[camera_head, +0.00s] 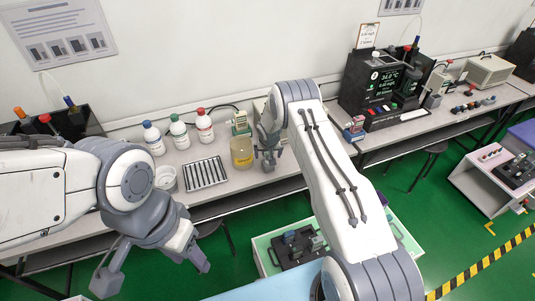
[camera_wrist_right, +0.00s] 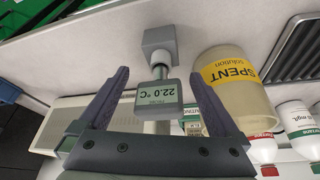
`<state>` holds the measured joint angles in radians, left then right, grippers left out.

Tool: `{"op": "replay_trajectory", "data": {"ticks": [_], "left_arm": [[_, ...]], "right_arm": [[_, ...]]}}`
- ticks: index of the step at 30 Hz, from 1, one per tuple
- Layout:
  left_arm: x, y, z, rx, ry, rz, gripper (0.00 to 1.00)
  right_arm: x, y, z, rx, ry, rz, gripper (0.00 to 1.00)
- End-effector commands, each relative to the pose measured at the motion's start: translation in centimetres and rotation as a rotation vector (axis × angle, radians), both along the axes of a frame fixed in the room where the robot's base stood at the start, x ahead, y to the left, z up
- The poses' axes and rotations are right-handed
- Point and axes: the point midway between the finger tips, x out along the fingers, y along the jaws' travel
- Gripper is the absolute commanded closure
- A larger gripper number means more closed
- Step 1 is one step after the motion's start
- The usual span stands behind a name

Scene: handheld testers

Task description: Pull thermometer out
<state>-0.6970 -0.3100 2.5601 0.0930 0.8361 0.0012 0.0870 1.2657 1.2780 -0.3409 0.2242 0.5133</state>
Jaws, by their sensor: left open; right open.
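The thermometer (camera_wrist_right: 159,94) shows in the right wrist view as a small grey head with a lit display reading 22.0 °C. A short metal stem joins it to a grey block (camera_wrist_right: 158,42) on the bench. My right gripper (camera_wrist_right: 157,76) is open, with one finger on each side of the thermometer head and visible gaps between. In the head view my right gripper (camera_head: 268,155) is at the bench beside the yellow-labelled jar, and the thermometer is hidden or too small to make out. My left gripper (camera_head: 154,274) is open and empty in front of the bench.
The jar labelled SPENT solution (camera_head: 242,153) stands close beside my right gripper; it also shows in the right wrist view (camera_wrist_right: 236,90). A striped rack (camera_head: 205,173) and several bottles (camera_head: 179,132) stand to its left. A black tester (camera_head: 374,80) stands to the right.

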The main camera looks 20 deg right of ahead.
Motion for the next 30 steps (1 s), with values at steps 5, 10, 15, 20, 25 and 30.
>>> {"op": "replay_trajectory", "data": {"ticks": [5,10,15,20,25,30], "left_arm": [[0.0,0.0,0.21,0.0,0.0,0.0,0.5],[0.0,0.0,0.19,0.0,0.0,0.0,0.5],[0.0,0.0,0.19,0.0,0.0,0.0,0.5],[0.0,0.0,0.19,0.0,0.0,0.0,0.5],[0.0,0.0,0.19,0.0,0.0,0.0,0.5],[0.0,0.0,0.21,0.0,0.0,0.0,0.5]], "right_arm": [[0.27,-0.01,-0.77,0.0,0.001,0.0,0.02],[0.34,0.04,-0.82,0.001,0.0,0.001,0.02],[0.34,0.07,-0.82,0.001,0.0,0.001,0.32],[0.33,0.07,-0.81,0.0,0.0,0.002,0.9],[0.33,0.08,-0.8,0.0,0.0,0.002,0.97],[0.34,0.09,-0.74,0.0,0.0,0.002,1.0]]}}
